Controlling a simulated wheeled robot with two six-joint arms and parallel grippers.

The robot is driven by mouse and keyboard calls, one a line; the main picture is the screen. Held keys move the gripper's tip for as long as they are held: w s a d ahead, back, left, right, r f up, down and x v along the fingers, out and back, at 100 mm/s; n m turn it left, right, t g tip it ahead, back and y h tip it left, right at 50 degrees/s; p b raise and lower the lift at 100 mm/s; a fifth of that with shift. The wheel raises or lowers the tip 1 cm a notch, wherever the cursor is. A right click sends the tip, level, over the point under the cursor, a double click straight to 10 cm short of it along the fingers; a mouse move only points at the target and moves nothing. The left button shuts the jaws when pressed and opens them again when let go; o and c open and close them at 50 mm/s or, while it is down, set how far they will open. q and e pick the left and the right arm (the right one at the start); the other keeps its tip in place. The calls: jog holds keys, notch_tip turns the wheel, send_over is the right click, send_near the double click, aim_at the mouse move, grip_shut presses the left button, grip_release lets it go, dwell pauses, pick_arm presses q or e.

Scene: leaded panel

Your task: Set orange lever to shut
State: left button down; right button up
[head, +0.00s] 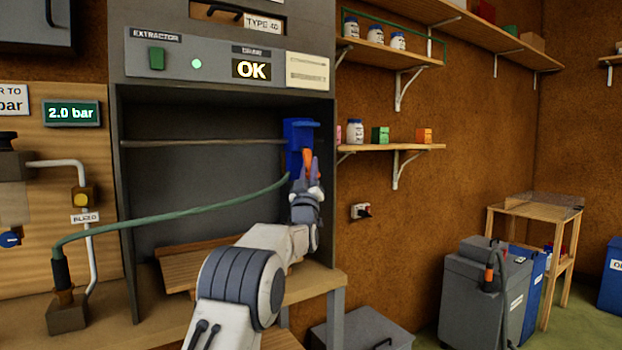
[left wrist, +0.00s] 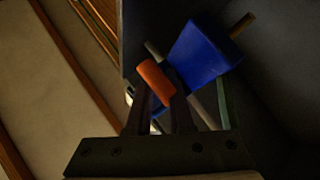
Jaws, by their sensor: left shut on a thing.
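The orange lever (head: 307,157) sits at the front of a blue unit (head: 300,132) hanging at the right side of the grey extractor booth. My left gripper (head: 306,172) is raised to the lever and shut on it. In the left wrist view the orange lever (left wrist: 156,81) lies between the fingertips of my left gripper (left wrist: 162,98), with the blue body (left wrist: 205,52) just behind it. The fingers hide part of the lever, and I cannot read any position marks. My right gripper is not in view.
A green hose (head: 170,215) runs from the blue unit across the booth to the left. A rod (head: 205,142) crosses the booth behind. A wooden slatted board (head: 185,268) lies on the booth floor. A wall shelf (head: 410,147) with small jars and boxes is to the right.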

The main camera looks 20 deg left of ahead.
pick_arm(q)
jog(key=shift+w+f+m+t+h, duration=0.1)
jog(key=shift+f+m+t+h, duration=0.05)
jog(key=shift+m+t+h, duration=0.2)
jog(key=c, duration=0.8)
grip_release()
jog(key=shift+b, duration=0.3)
jog(key=shift+s+f, duration=0.25)
jog(key=b+v, duration=0.3)
jog(key=v, duration=0.6)
jog(key=shift+s+f, duration=0.2)
jog(key=shift+s, duration=0.1)
jog(key=shift+d, duration=0.1)
